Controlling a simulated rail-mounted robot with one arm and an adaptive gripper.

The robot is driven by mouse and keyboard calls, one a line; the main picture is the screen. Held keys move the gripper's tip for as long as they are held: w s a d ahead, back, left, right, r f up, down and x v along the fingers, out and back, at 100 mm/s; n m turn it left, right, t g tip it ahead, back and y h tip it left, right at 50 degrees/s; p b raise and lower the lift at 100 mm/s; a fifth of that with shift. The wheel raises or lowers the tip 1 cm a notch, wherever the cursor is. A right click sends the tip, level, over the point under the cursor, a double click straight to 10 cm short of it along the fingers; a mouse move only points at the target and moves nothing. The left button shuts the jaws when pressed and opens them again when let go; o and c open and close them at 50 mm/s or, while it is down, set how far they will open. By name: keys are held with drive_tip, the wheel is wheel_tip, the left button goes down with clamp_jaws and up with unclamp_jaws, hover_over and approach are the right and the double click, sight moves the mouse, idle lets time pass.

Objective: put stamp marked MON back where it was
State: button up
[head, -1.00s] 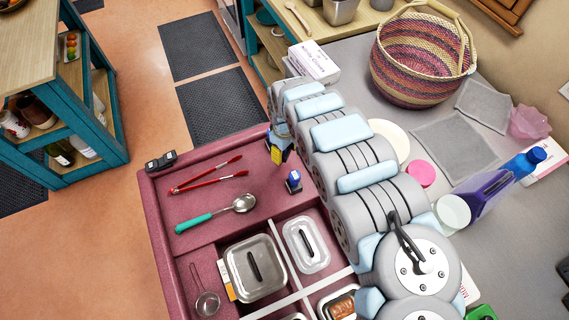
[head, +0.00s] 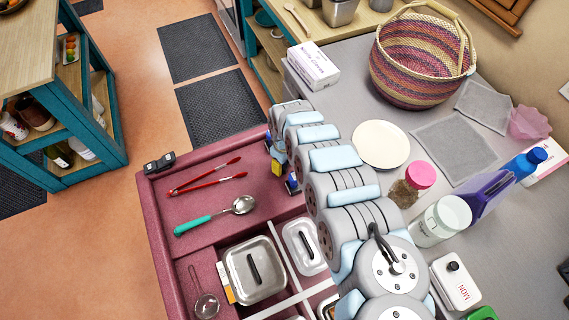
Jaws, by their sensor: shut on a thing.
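My gripper (head: 277,158) is at the far end of my arm, low over the right end of the red counter's upper shelf. It is shut on a small yellow-and-blue thing (head: 277,169), whose marking is too small to read. A small dark blue stamp-like thing (head: 292,184) stands just to the right, partly hidden by my arm. I cannot tell whether the held thing touches the shelf or its neighbour.
Red tongs (head: 205,177) and a green-handled ladle (head: 215,215) lie left of my gripper on the red surface (head: 165,200). Lidded metal containers (head: 254,270) sit in compartments below. A jar with a pink lid (head: 412,184) and a plate (head: 381,144) stand right of my arm.

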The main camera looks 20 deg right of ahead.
drive_tip(key=shift+f, duration=0.15)
drive_tip(key=o, duration=1.2)
drive_tip(key=shift+r+p, duration=0.5)
drive_tip(key=shift+r, duration=5.7)
